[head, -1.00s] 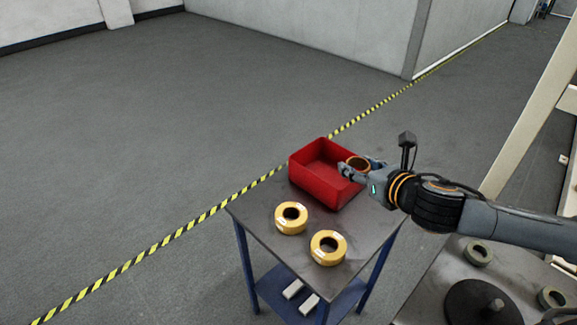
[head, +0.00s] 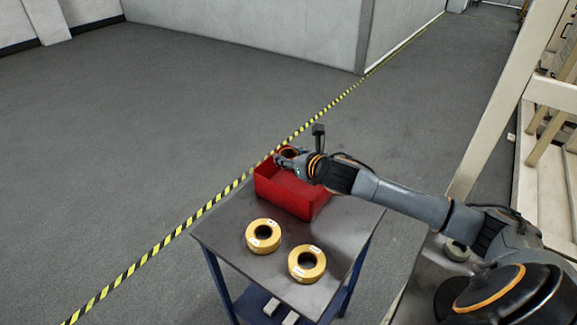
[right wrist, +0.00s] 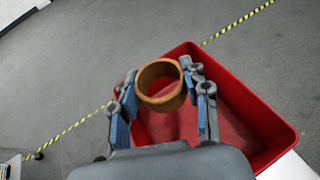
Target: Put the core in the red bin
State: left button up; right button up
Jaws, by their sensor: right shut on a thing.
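The core is a short brown ring (right wrist: 162,84), held between the two fingers of my right gripper (right wrist: 163,92) in the right wrist view. In the head view the core (head: 289,152) shows small at the tip of my right gripper (head: 287,158). The red bin (head: 312,205) is an open box on the small table. In the right wrist view the bin (right wrist: 268,125) lies below the gripper and core, and its floor shows beneath them. The core appears above the bin near its far left side; its exact height cannot be told. My left gripper is not in view.
Two yellow rolls (head: 263,236) and (head: 307,263) lie on the grey-topped table (head: 222,232) in front of the bin. White blocks (head: 271,306) sit on the blue lower shelf. A yellow-black floor line (head: 200,212) runs behind the table. A cream frame (head: 495,100) stands at the right.

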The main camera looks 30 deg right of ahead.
jog(key=f, duration=0.1)
jog(key=w+f, duration=0.1)
jog(key=f, duration=0.3)
jog(key=shift+w+d, duration=0.25)
jog(key=shift+d, duration=0.1)
jog(key=shift+r, duration=0.1)
